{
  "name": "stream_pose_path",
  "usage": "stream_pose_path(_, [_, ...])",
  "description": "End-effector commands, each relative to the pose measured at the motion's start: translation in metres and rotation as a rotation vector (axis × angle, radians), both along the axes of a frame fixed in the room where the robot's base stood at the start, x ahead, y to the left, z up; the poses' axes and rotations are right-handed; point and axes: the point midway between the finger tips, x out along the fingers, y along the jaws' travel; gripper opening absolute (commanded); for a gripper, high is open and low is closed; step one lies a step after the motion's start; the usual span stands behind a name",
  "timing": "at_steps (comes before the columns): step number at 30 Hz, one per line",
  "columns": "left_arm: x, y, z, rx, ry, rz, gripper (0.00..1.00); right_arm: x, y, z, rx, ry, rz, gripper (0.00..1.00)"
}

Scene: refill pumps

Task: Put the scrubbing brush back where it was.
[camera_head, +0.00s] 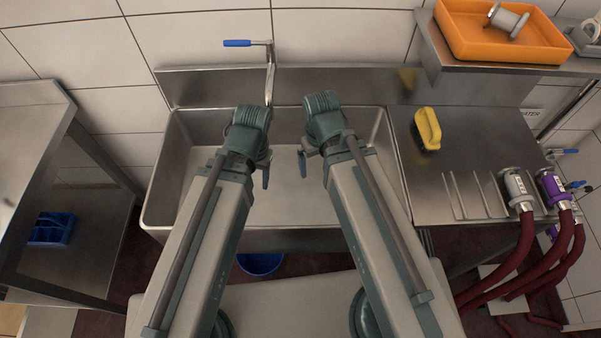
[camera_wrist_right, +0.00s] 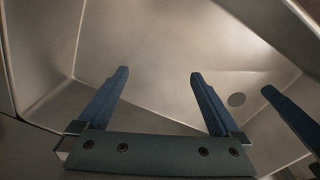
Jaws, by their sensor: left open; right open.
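The scrubbing brush (camera_head: 429,127), yellow with dark bristles along its left side, lies on the steel drainboard (camera_head: 440,190) right of the sink, near the back. My left gripper (camera_head: 266,175) hangs over the sink basin, open and empty. My right gripper (camera_head: 303,163) is also over the basin, left of the brush and well apart from it. In the right wrist view my right gripper (camera_wrist_right: 159,73) has its two fingers spread, with only bare basin between them. A third dark finger at the right edge of that view seems to be my left gripper's.
The sink (camera_head: 290,212) is empty, with a blue-handled tap (camera_head: 268,70) behind. An orange tray (camera_head: 470,45) holding a metal fitting stands on the upper right shelf. Dark red hoses (camera_head: 520,260) with couplings line the drainboard's right side. A blue caddy (camera_head: 52,230) sits lower left.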

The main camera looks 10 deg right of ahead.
Motion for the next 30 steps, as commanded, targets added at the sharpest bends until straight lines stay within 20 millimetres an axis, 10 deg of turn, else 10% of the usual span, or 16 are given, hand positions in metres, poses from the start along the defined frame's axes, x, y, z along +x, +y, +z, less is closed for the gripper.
stream_pose_path(9, [0.000, 0.000, 0.000, 0.000, 0.000, 0.000, 0.57, -0.024, 0.052, 0.001, -0.071, 0.036, 0.059, 1.00])
stream_pose_path(30, [0.000, 0.000, 0.000, 0.000, 0.000, 0.000, 0.57, -0.025, 0.054, 0.001, -0.073, 0.036, 0.059, 1.00])
